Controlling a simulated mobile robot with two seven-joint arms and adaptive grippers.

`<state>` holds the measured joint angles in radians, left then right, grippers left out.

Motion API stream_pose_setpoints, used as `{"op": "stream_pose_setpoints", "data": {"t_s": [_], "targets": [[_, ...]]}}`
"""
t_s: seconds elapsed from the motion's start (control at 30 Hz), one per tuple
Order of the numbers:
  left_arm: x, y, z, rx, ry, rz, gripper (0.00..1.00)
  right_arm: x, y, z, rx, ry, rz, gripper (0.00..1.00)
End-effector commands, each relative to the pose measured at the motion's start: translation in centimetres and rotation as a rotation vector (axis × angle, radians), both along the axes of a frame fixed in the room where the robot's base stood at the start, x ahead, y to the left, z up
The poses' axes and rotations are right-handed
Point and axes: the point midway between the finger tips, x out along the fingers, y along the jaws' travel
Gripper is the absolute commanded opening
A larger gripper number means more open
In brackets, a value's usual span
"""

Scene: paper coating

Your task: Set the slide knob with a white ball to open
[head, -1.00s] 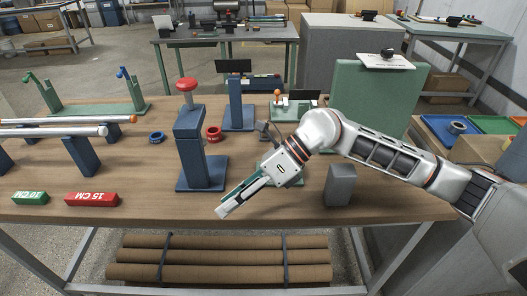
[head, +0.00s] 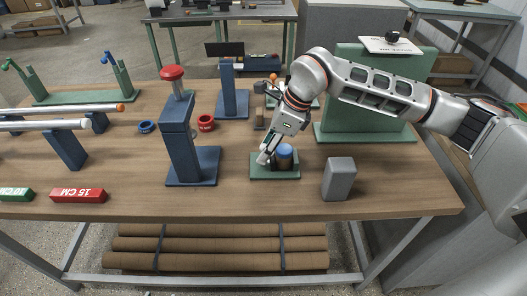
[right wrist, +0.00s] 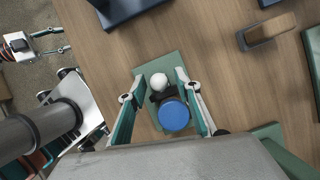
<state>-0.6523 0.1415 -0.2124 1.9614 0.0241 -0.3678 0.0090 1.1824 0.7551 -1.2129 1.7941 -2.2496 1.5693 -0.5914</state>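The slide knob's white ball (right wrist: 159,80) stands over a green base plate (right wrist: 146,71), beside a round blue cap (right wrist: 174,115). In the head view the green base plate (head: 262,176) lies near the table's front, with the blue cap (head: 284,151) on it. The white ball cannot be made out there. My right gripper (head: 267,154) points down at the plate. In the right wrist view my right gripper (right wrist: 160,74) is open, one finger on each side of the ball, with gaps visible. My left gripper (right wrist: 52,42) shows at upper left, fingers apart and empty.
A grey block (head: 339,179) stands right of the plate. A blue stand with a red knob (head: 172,73) stands left. A large green panel stand (head: 366,130) is behind on the right. Bare tabletop (head: 235,200) lies in front.

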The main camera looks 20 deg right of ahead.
Motion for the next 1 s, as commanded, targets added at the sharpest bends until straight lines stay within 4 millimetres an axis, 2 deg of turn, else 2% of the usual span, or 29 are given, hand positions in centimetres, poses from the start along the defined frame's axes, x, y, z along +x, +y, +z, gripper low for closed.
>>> {"op": "stream_pose_setpoints", "data": {"t_s": [0.2,0.47,0.5,0.6,0.63,0.83,1.0], "targets": [[0.1,0.0,0.1,-0.001,-0.002,0.0,0.4,0.3,0.6,-1.6,0.0,0.0,0.0,0.33],[0.3,-0.1,0.2,-0.002,-0.005,0.001,0.4,0.3,0.6,-1.7,0.001,0.0,0.0,0.33],[0.3,-0.1,0.2,-0.002,-0.005,0.001,0.4,0.3,0.6,-1.7,0.001,0.0,0.0,0.3],[0.3,-0.1,0.2,-0.002,-0.005,0.001,0.4,0.3,0.6,-1.7,0.001,0.0,0.0,0.04],[0.3,-0.1,0.2,-0.002,-0.005,0.001,0.4,0.3,0.6,-1.7,0.001,0.0,0.0,0.0],[0.3,-0.1,0.2,-0.002,-0.006,0.001,0.4,0.4,0.9,-1.7,0.002,-0.001,0.001,0.0],[0.3,-0.1,0.2,-0.004,-0.005,0.002,0.4,0.9,2.6,-1.6,0.002,-0.003,0.002,0.0]]}}
